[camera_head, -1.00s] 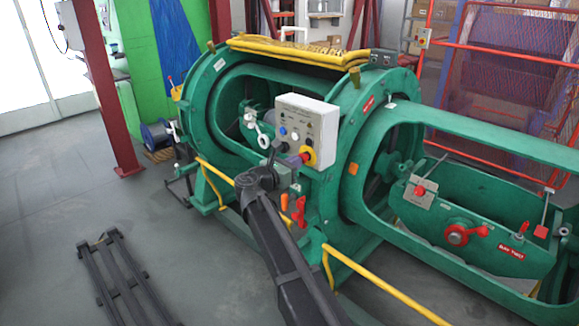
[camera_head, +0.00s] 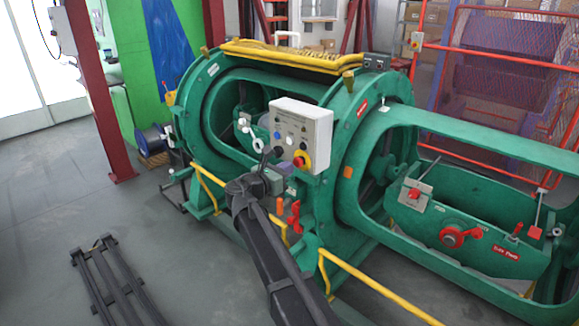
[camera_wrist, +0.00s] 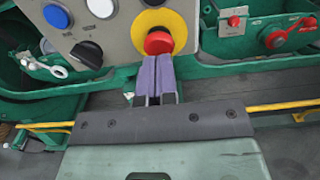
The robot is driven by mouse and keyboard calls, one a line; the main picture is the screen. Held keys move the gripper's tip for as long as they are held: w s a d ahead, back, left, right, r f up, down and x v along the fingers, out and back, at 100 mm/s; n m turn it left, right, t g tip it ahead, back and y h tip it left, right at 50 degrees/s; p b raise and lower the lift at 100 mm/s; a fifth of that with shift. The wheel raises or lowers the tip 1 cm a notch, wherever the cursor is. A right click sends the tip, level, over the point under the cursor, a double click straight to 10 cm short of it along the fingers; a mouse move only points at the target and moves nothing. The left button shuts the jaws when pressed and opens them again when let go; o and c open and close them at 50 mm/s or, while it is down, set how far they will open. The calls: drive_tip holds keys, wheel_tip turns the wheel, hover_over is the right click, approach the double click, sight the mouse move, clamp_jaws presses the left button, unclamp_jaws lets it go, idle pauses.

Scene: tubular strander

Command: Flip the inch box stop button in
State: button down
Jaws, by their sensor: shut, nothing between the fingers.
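The inch box is a light grey control box (camera_head: 302,122) on the green machine. Its stop button, a red knob (camera_head: 300,161) on a yellow ring, sits low on the box face. In the wrist view the red stop button (camera_wrist: 158,42) is at top centre on its yellow disc. My gripper (camera_wrist: 156,60) has its purple fingers shut together and empty. The fingertips overlap the lower edge of the red button in that view; I cannot tell whether they touch it.
A black knob (camera_wrist: 87,54), a blue button (camera_wrist: 57,16) and a white button (camera_wrist: 101,7) sit left of the stop button. A yellow rail (camera_head: 375,287) runs in front of the machine. Red levers (camera_head: 294,215) stand below the box. Open floor lies to the left.

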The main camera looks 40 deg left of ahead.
drive_tip(key=s+a, duration=0.1)
drive_tip(key=s, duration=1)
drive_tip(key=shift+s+a, duration=0.2)
drive_tip(key=shift+s, duration=0.05)
